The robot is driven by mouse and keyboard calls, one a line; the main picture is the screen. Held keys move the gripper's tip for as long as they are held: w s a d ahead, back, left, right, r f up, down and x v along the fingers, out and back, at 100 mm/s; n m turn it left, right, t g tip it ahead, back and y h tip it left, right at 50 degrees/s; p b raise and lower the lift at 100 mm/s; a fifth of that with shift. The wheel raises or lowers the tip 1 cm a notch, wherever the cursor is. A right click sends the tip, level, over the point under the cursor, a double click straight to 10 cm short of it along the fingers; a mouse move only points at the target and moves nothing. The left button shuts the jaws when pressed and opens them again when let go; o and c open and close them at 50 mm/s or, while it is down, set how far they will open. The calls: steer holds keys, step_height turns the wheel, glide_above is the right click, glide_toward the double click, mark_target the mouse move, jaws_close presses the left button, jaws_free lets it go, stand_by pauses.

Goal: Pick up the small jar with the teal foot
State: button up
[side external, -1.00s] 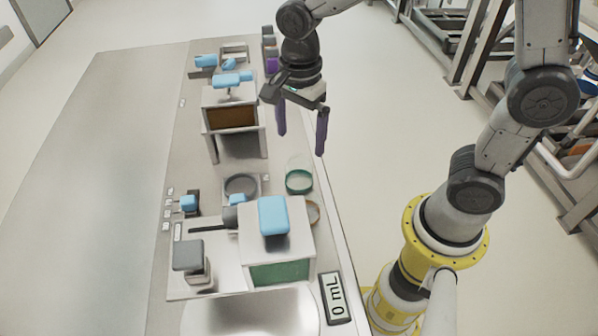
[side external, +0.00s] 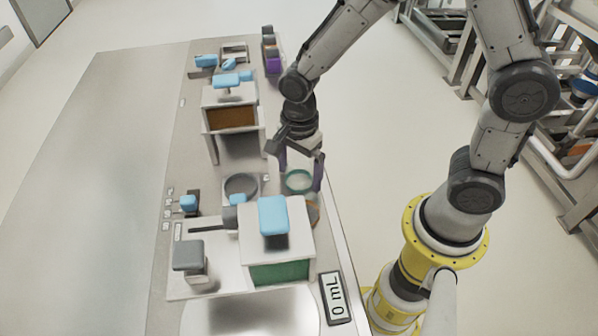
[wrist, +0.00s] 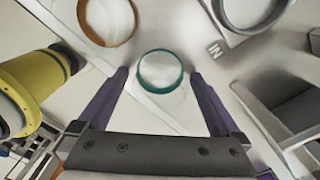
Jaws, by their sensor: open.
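The small clear jar with the teal foot (side external: 299,181) stands near the right edge of the bench in the side view. In the wrist view its teal ring (wrist: 160,71) shows just beyond and between my fingertips. My gripper (side external: 300,180) is open, pointing down over the jar, with one purple finger on each side of it. In the wrist view the fingers of my gripper (wrist: 159,72) are wide apart, with clear gaps to the teal ring. The jar's clear body is hard to make out, and I cannot tell whether the fingertips are level with it.
A jar with an orange-brown foot (wrist: 107,22) stands close by. A grey ring (side external: 241,185) on a plate marked IN is to the left. A white box with a blue top (side external: 276,243) and a brown-fronted stand (side external: 231,118) are near. The bench's left side (side external: 90,190) is clear.

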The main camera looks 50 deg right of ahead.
steer(key=c, duration=1.4)
steer(key=shift+r, duration=0.2)
